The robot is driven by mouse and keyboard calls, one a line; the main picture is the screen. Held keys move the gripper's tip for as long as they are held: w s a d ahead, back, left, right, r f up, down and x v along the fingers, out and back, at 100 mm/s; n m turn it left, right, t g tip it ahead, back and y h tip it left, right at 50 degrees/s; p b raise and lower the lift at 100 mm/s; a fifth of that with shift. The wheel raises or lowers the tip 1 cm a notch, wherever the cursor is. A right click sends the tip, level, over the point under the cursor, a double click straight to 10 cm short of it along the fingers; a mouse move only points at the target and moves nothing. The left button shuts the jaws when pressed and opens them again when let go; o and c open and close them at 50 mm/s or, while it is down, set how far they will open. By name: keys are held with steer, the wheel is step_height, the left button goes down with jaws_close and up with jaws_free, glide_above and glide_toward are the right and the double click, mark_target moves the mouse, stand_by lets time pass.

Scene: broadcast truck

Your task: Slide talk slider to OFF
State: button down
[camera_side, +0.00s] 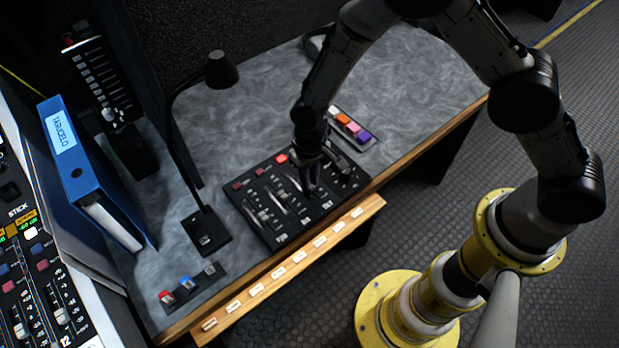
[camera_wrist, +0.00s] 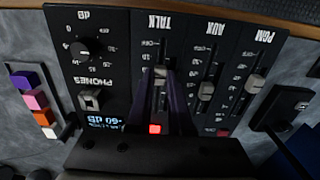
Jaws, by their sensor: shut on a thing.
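The black slider panel (camera_side: 240,198) lies on the grey desk; in the wrist view (camera_wrist: 120,60) it appears upside down with TALK, AUX and PGM labels. The talk slider's light knob (camera_wrist: 160,72) stands in the TALK slot, toward the label end. My gripper (camera_wrist: 163,78) reaches down over the TALK column, its dark fingers closed on the knob and partly hiding it and the slot. In the side view my gripper (camera_side: 309,190) is at the panel's right half and hides the knob.
The AUX knob (camera_wrist: 206,91) and PGM knob (camera_wrist: 255,84) stand close beside the TALK slot. A round dial (camera_wrist: 90,46) and a lit red button (camera_wrist: 155,129) are also near. A lamp (camera_side: 222,70) and a coloured button strip (camera_side: 350,125) flank the panel.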

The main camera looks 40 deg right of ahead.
mark_target(320, 200)
steer(key=shift+s, duration=2.05)
steer(key=c, duration=0.8)
jaws_free()
step_height(320, 200, up, 14)
steer(key=shift+d+f, duration=0.1)
